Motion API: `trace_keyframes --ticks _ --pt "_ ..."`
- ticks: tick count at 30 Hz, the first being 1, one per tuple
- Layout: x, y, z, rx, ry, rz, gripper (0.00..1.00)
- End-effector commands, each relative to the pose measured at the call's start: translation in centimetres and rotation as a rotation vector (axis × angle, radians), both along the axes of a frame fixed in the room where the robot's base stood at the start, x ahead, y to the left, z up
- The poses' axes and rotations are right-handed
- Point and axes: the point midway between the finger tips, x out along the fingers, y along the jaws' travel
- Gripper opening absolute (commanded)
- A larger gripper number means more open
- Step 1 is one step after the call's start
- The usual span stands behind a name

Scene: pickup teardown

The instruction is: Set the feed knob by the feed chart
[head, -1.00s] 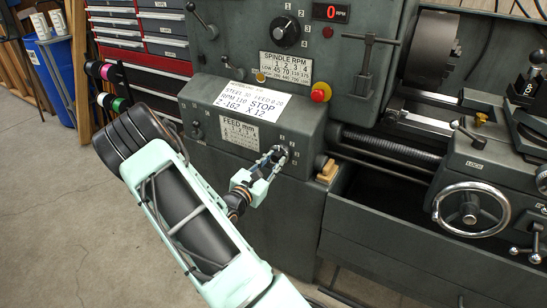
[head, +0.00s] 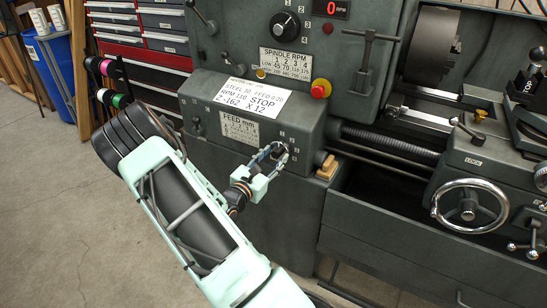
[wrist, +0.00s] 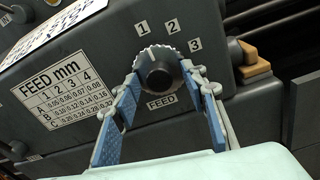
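The feed knob (wrist: 160,76) is black with a ridged silver skirt, above a FEED label. In the head view my gripper (head: 268,155) covers most of the knob. The feed chart (wrist: 65,92) is left of the knob, with columns 1 to 4 and rows A to C. A white card (head: 240,93) reads FEED 0.20.
A second, smaller knob (head: 197,127) is at the left end of the headstock box. A spindle dial (head: 285,25) and red stop button (head: 320,88) are above. A wooden block (head: 327,167) is close right of the feed knob. The carriage handwheel (head: 469,206) is farther right.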

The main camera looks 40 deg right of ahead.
Motion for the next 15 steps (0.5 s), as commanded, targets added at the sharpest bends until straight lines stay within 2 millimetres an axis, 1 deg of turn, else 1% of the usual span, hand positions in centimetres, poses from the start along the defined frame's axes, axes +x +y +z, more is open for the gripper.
trace_keyframes --ticks 5,8,11,15 --pt "-0.1 0.3 0.0 0.0 -0.001 0.001 0.4" --pt "-0.5 1.3 0.0 0.001 -0.001 0.002 0.4" --pt "-1.2 3.0 0.1 0.002 0.0 0.003 0.4" --pt "-2.4 5.8 0.1 0.001 0.0 0.004 0.4"
